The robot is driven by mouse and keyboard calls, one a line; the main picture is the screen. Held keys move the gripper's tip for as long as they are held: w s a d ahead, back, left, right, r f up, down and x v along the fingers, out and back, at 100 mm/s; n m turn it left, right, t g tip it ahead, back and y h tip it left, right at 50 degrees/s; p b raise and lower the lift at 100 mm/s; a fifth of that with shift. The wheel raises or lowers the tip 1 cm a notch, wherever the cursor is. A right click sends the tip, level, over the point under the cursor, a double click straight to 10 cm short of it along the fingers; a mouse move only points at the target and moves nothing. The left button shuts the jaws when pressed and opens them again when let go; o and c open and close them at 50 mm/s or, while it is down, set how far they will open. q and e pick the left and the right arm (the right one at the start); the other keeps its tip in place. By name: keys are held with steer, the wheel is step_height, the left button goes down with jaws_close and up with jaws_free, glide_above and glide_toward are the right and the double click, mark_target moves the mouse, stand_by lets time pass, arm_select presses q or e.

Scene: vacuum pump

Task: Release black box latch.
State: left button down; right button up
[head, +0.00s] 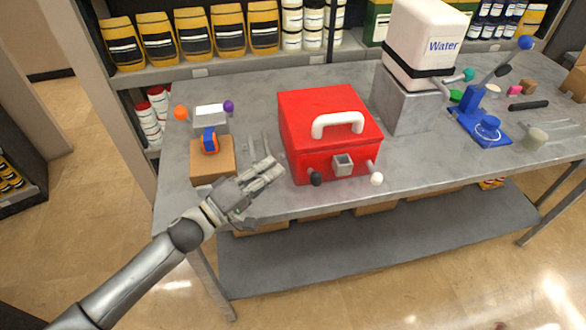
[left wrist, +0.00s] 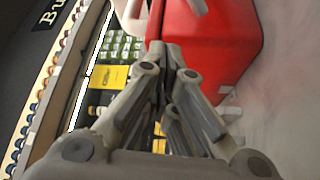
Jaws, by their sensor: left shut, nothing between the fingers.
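A red box (head: 322,105) with a white top handle (head: 337,124) stands on the grey workbench. Its front has a small grey block (head: 343,165), a latch with a black knob (head: 316,179) at the lower left and one with a white knob (head: 376,179) at the lower right. My left gripper (head: 274,170) is shut and empty, just left of the box and a little left of the black knob. In the left wrist view my closed left fingers (left wrist: 165,50) point toward the red box (left wrist: 220,40); the black knob cannot be made out there. My right gripper is out of view.
Left of the box are a brown block (head: 212,166) with a blue and orange piece and a white block (head: 210,113) with orange and purple knobs. Behind right stands a white Water container (head: 420,40) on a grey stand. The bench's front edge (head: 420,182) is close by.

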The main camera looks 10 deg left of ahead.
mark_target(314, 176)
arm_select(q)
steer(key=shift+x, duration=1.15)
steer(key=shift+m, duration=0.4)
steer(key=shift+s+d+f, duration=0.2)
steer(key=shift+s+d, duration=0.1)
steer(key=shift+d, duration=0.35)
steer(key=shift+s+d+f, duration=0.2)
steer(key=shift+s+d, duration=0.1)
steer(key=shift+d, duration=0.35)
steer(key=shift+s+d+f, duration=0.2)
steer(key=shift+s+d, duration=0.1)
steer(key=shift+d, duration=0.3)
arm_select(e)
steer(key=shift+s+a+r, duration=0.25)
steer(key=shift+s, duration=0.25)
arm_select(q)
steer(key=shift+s+f+m+h+b, duration=0.15)
steer(key=shift+m+h+b, duration=0.15)
steer(key=shift+m+b, duration=0.1)
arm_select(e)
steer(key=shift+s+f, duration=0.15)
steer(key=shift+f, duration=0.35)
